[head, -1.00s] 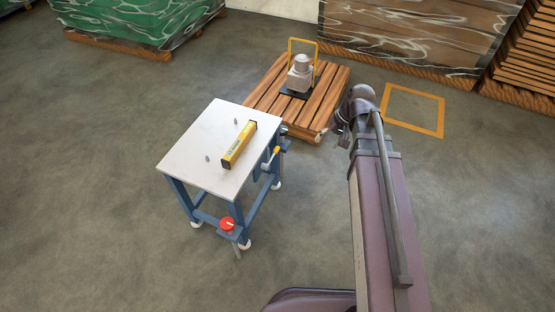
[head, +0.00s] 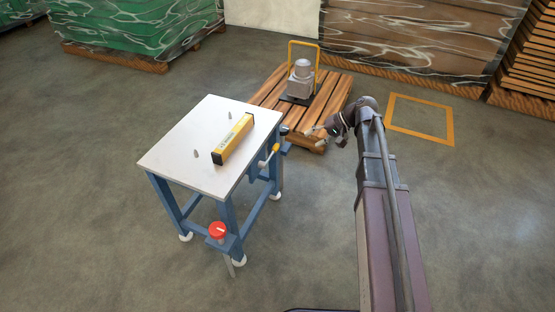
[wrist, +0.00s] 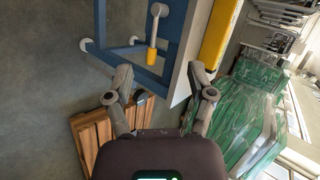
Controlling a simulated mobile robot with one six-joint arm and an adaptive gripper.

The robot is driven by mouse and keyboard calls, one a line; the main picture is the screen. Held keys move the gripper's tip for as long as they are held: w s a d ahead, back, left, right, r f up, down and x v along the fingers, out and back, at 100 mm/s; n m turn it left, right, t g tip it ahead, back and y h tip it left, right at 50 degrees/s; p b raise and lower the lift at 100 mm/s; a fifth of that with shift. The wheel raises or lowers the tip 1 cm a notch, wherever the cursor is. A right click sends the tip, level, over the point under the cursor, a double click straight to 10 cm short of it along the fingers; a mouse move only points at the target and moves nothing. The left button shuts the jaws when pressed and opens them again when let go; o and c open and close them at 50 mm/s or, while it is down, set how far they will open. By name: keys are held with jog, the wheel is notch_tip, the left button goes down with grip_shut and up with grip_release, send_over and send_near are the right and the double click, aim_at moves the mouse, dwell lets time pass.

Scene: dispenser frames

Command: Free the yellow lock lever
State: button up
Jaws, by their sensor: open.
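The lock lever (head: 270,154) sticks out from the right side of the blue-framed table, with a yellow grip at its end. In the wrist view the lever's yellow grip (wrist: 151,57) shows beyond my fingertips, near the middle top, with a grey arm above it. My gripper (head: 314,131) is to the right of the table, apart from the lever. In the wrist view my gripper (wrist: 160,74) has its two fingers spread with nothing between them.
The table (head: 190,135) carries a yellow bar (head: 233,139) and small grey pegs. A red knob (head: 217,230) sits low on its front leg. A wooden pallet (head: 268,95) with a grey machine (head: 300,79) stands behind. Floor left of the table is clear.

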aim_at(276, 149)
jog(key=w+f+y+b, duration=0.6)
jog(key=w+f+b, duration=0.4)
jog(key=b, duration=1)
jog(key=shift+f+n, duration=0.4)
jog(key=shift+f, duration=1)
jog(key=shift+w, duration=0.1)
jog(key=a, duration=0.4)
jog(key=a+f+b, duration=0.1)
jog(key=a, duration=0.4)
jog(key=a+f+b, duration=0.1)
jog(key=a, duration=0.3)
jog(key=shift+s+a+f, duration=0.2)
jog(key=shift+s+f, duration=0.05)
grip_shut()
